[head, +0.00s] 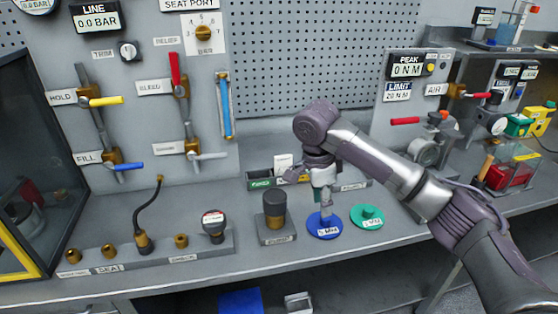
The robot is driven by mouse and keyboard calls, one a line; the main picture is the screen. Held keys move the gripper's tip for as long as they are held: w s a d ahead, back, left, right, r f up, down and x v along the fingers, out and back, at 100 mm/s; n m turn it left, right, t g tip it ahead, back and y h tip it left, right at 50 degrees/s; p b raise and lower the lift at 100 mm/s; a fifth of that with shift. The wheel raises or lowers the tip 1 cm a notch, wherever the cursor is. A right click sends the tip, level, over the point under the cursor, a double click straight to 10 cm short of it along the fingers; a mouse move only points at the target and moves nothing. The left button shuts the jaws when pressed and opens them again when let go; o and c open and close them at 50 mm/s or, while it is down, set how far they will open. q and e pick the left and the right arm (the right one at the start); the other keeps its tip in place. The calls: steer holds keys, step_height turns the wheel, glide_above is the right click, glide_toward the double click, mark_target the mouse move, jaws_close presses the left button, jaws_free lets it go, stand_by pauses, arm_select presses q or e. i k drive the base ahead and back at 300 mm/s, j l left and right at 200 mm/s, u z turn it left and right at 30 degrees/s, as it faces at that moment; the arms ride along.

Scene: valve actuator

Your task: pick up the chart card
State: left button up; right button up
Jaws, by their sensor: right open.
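A white card (284,162), which looks like the chart card, stands upright in a small dark green holder (261,181) at the back of the bench. Its lower part is hidden by the holder, and any writing on it is too small to read. My right gripper (314,186) is open and points down, just right of the card and apart from it in the picture. It is above or behind the blue disc (322,232); its exact height is unclear. My left gripper is not in view.
A dark cylinder on a square base (275,222) stands left of the blue disc. A green disc (367,215) lies to its right. A rail of brass fittings (181,241) and a dial gauge (213,225) is at the front left. A valve panel (150,90) rises behind.

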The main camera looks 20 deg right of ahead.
mark_target(281, 162)
steer(key=i, duration=1.2)
